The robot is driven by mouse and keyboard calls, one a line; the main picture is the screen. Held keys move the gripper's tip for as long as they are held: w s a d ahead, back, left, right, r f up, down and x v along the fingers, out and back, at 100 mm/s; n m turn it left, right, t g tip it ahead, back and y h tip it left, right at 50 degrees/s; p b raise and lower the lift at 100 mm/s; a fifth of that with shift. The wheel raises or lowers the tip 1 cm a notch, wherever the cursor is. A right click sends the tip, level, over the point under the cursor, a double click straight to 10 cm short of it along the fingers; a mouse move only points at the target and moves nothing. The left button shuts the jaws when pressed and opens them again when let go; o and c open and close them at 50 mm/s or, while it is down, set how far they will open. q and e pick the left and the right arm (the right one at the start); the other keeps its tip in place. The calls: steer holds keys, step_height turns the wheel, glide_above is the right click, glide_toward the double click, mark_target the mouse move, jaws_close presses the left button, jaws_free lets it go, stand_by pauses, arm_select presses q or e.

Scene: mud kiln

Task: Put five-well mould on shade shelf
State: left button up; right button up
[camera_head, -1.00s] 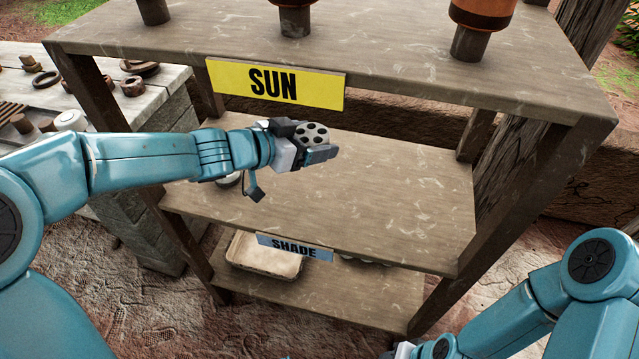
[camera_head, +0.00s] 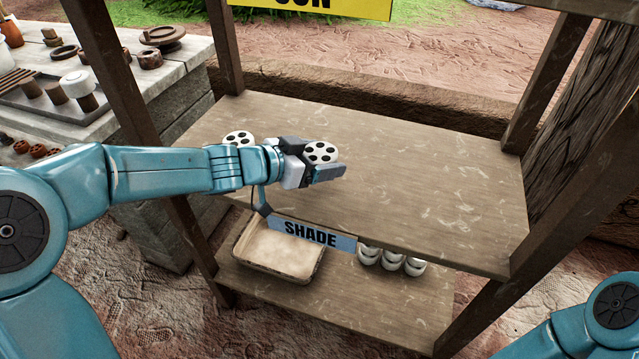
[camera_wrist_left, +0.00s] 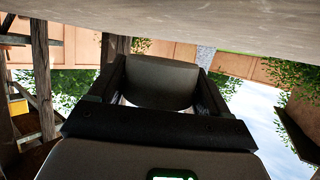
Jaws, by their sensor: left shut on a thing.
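The five-well mould (camera_head: 320,152) is a pale round disc with dark round wells. My left gripper (camera_head: 325,163) is shut on it, with its wells facing up toward the head camera. It is over the middle board, the shade shelf (camera_head: 430,180), which bears the blue SHADE sign (camera_head: 311,234) on its front edge. I cannot tell the height of the mould above the board. In the left wrist view, a dark rounded shape (camera_wrist_left: 160,87) sits between the fingers, hard to make out. My right gripper is out of view.
A similar pale disc with dark wells (camera_head: 238,138) lies on the shade shelf, behind my left forearm. The board is bare to the right. The yellow SUN sign (camera_head: 350,8) is above; posts flank the shelf.

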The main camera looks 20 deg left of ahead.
arm_select(q)
step_height(320, 180, down, 4)
steer(key=b, duration=0.3)
steer(key=shift+f, duration=0.15)
steer(key=shift+r, duration=0.2)
steer(key=shift+f, duration=0.15)
steer(key=o, duration=0.9)
steer(key=shift+f, duration=0.1)
steer(key=shift+r, duration=0.25)
steer(key=p+v, duration=0.6)
steer(key=v, duration=0.5)
steer(key=shift+r, duration=0.1)
steer(key=shift+s+a, duration=0.3)
steer(key=shift+s, duration=0.1)
